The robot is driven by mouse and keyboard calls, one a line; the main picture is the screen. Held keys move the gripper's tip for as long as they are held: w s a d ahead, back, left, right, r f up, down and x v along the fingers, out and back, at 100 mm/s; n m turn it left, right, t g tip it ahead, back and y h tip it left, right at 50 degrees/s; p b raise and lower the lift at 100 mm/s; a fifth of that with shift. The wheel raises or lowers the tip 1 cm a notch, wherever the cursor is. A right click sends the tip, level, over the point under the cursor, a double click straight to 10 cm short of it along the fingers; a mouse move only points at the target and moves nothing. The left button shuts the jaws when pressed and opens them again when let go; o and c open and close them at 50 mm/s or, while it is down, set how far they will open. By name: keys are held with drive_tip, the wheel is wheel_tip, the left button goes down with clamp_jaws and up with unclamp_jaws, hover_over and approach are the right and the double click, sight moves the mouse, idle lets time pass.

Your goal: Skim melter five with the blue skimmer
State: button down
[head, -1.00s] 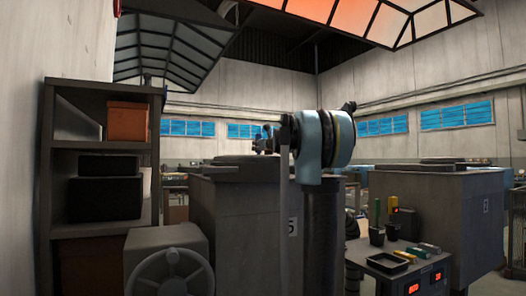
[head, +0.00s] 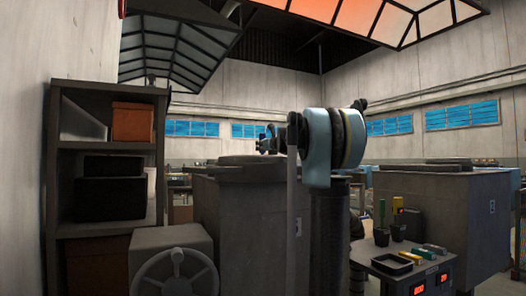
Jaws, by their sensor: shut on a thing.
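Melter five (head: 245,215) is a large grey box with a dark round lid (head: 255,160) on top. A pale label, partly hidden, shows on its front near the right edge. My arm rises in front of its right side. The end of my arm, with my gripper (head: 266,144), shows small above the lid, partly behind the arm's large joint. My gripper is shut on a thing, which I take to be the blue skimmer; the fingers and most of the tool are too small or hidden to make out.
A dark shelf (head: 148,110) with boxes stands at the left, a grey machine with a handwheel (head: 176,278) before it. At the right, a bench (head: 372,262) holds a black tray (head: 392,264), cups with green and yellow handles, and red displays. Another grey melter (head: 445,225) stands behind it.

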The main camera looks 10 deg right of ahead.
drive_tip(key=shift+v, duration=2.1)
drive_tip(key=d, duration=0.2)
drive_tip(key=w+d, duration=0.1)
drive_tip(key=d, duration=0.1)
drive_tip(key=shift+w+d, duration=0.15)
drive_tip(key=shift+w, duration=0.05)
wheel_tip(320, 180, up, 11)
idle(0.7)
idle(0.4)
